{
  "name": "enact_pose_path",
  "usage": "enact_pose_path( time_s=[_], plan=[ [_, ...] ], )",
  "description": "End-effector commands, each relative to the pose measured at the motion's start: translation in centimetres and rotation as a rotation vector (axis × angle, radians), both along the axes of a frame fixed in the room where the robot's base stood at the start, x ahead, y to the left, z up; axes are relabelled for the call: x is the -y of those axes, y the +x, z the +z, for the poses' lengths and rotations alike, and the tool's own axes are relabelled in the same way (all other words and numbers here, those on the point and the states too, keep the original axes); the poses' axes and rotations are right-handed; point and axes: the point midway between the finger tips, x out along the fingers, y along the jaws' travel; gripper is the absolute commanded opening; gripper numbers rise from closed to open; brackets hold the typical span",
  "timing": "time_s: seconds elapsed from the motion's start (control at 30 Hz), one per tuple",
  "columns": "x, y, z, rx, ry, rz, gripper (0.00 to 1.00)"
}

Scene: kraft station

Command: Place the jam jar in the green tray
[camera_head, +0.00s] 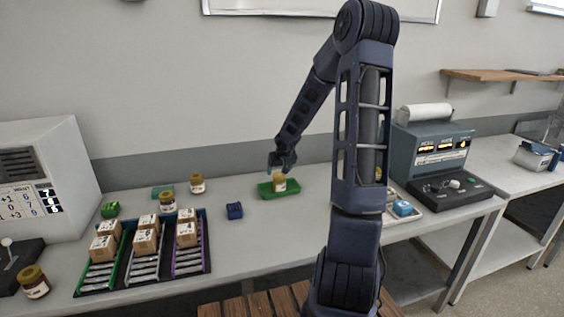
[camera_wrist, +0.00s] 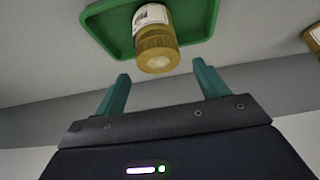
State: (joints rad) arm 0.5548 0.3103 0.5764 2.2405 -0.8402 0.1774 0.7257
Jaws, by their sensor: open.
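A jam jar (camera_head: 279,182) with a gold lid and a pale label stands in the green tray (camera_head: 264,192) in the middle of the table. In the wrist view the jar (camera_wrist: 157,42) is upright in the tray (camera_wrist: 108,22), with its lid toward the camera. My gripper (camera_head: 279,166) is just behind and above the jar. In the wrist view my gripper (camera_wrist: 159,88) has its two teal fingers spread apart, with nothing between them. The jar's lid lies just beyond the fingertips, and the fingers look apart from it.
A sorting rack (camera_head: 208,240) with several small boxes stands at left. Other similar jars stand near it, one at the front left (camera_head: 33,282). A blue block (camera_head: 234,211) lies left of the tray. A grey machine (camera_head: 433,143) stands at right. My arm hides part of the table.

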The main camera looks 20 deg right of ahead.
Motion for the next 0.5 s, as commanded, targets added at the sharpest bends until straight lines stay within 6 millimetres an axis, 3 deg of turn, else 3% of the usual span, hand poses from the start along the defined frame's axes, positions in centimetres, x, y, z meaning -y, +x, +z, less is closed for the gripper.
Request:
enact_pose_path(
  time_s=[0.5],
  plan=[
    [0.2, -2.0, 3.5, 0.001, -0.001, -0.003, 0.73]
  ],
)
